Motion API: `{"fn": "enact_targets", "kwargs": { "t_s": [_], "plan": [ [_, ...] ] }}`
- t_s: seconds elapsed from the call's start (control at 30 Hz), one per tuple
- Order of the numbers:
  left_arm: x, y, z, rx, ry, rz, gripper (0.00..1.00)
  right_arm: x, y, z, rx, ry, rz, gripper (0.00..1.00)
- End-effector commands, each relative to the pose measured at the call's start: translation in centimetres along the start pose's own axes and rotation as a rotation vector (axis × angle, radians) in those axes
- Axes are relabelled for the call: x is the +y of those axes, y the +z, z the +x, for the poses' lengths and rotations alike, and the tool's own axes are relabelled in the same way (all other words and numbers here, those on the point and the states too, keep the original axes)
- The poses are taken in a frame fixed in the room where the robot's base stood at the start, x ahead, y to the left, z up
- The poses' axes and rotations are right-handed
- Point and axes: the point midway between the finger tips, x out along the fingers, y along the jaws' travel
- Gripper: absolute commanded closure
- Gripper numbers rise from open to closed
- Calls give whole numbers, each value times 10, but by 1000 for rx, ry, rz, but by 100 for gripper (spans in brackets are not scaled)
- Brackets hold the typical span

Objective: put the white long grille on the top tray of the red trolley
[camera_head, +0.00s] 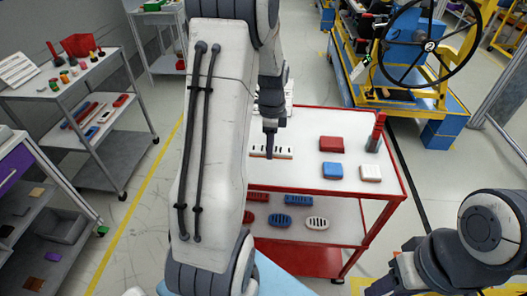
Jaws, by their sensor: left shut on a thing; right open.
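The white long grille (258,152), a pale bar with dark slots, is at the far left part of the red trolley's top tray (310,119). My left gripper (270,151) points down at its middle and is shut on it. I cannot tell whether the grille touches the tray surface or is just above it. My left arm hides the left side of the trolley. My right gripper (382,287) is open at the bottom edge, right of the trolley, and only partly visible.
Several grilles, including a white oval one (317,223), lie on the lower shelf. A grey shelf cart (75,90) stands left.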

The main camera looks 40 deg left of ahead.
Motion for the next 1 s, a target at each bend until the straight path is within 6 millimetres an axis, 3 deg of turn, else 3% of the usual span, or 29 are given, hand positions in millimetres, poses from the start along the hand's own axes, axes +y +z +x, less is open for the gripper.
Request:
{"fn": "enact_targets", "kwargs": {
  "t_s": [0.1, 0.3, 0.6, 1.0],
  "plan": [
    [-9, 23, 14, 0, 3, -5, 100, 0, 0, -6, 0, 0, 0, 50],
    [-18, 40, 27, 0, 0, 1, 100, -1, 0, -9, 0, 0, 0, 50],
    [-18, 39, 63, 0, 3, 4, 100, -1, -1, -17, 0, 0, 0, 50],
    [-18, 39, 71, 0, -1, 4, 100, -1, -1, -15, 0, 0, 0, 50]
  ]
}}
